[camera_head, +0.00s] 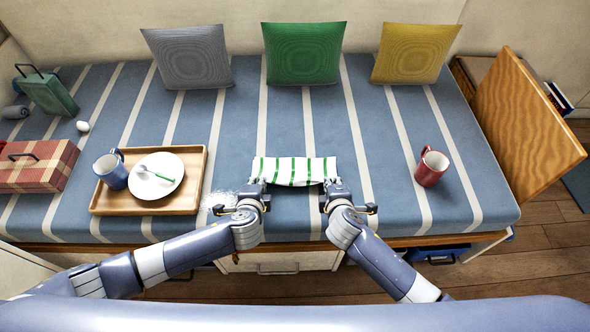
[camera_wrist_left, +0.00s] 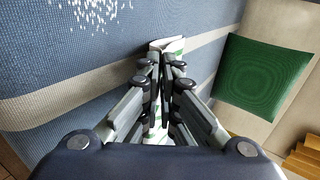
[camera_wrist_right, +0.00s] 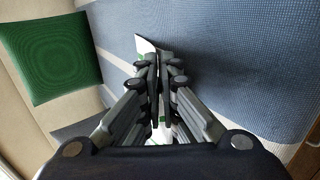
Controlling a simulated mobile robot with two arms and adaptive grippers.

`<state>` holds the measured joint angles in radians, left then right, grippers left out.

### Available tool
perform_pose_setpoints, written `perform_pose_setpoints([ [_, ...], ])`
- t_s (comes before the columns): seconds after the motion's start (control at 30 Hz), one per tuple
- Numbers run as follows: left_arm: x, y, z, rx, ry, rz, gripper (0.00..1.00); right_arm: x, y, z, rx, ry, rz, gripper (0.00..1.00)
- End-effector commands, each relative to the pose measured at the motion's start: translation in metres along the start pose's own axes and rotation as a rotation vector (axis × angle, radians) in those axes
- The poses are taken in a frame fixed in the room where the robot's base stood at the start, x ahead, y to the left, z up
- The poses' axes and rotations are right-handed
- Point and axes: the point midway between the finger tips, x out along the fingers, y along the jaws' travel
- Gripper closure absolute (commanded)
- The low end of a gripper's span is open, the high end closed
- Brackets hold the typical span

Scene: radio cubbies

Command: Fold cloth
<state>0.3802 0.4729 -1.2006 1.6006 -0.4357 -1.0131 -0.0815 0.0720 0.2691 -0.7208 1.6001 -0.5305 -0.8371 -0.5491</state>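The cloth (camera_head: 294,171) is white with green stripes and is stretched between my two grippers over the front of the blue striped bench. My left gripper (camera_head: 262,186) is at its left end, with the fingers closed on it. The cloth (camera_wrist_left: 168,45) sticks out past the fingertips of my left gripper (camera_wrist_left: 160,72) in the left wrist view. My right gripper (camera_head: 330,187) is at its right end. In the right wrist view, a corner of the cloth (camera_wrist_right: 145,44) shows beyond the closed fingers of my right gripper (camera_wrist_right: 158,68).
A wooden tray (camera_head: 196,200) with a blue mug (camera_head: 112,172) and a white plate (camera_head: 165,187) stands left of the cloth. A red mug (camera_head: 431,168) stands to the right. Green (camera_head: 304,53), grey and yellow cushions line the back. The bench (camera_head: 310,115) behind the cloth is clear.

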Motion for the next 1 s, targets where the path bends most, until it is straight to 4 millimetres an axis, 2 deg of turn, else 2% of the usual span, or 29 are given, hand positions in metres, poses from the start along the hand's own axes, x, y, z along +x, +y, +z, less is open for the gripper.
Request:
perform_pose_setpoints([
  [0.3,0.000,0.001,0.000,0.000,0.000,-0.008,1.00,0.000,-0.001,0.000,0.000,0.000,0.008,1.00],
  [0.37,0.000,0.001,0.000,0.000,0.000,-0.008,0.88,0.000,-0.001,0.000,0.000,-0.001,0.008,0.88],
  [0.47,0.000,0.001,0.000,0.001,0.000,-0.007,0.66,0.000,-0.001,0.000,0.000,-0.001,0.008,0.66],
  [0.5,0.000,0.001,0.000,0.001,0.000,-0.007,0.63,0.000,-0.001,0.000,0.000,-0.001,0.008,0.63],
  [0.87,-0.002,0.000,0.000,0.000,0.001,-0.007,0.63,-0.001,0.000,0.000,0.000,0.000,0.008,0.63],
  [1.0,-0.016,-0.009,-0.001,-0.002,0.003,-0.008,0.63,-0.016,0.009,0.000,0.001,0.001,0.009,0.63],
])
